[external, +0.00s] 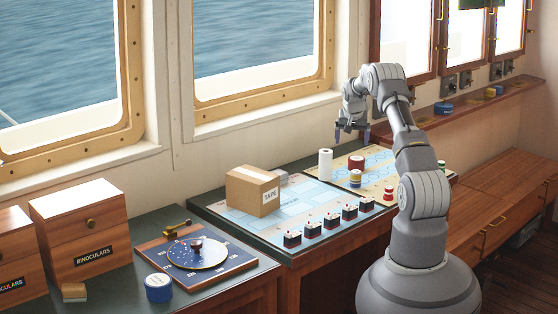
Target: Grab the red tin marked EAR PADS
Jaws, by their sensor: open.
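A larger red tin (356,161) stands on the mat at the right part of the chart table. A smaller red tin (389,192) stands nearer the table's front edge, close to my arm. No EAR PADS lettering can be read on either at this size. My gripper (352,134) is open and empty, fingers pointing down. It shows above the larger red tin in the picture, apart from it; its exact distance in depth is unclear.
A TAPE carton (252,191) and several dark boxes (331,222) are farther left. A shelf (470,104) runs along the wall.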

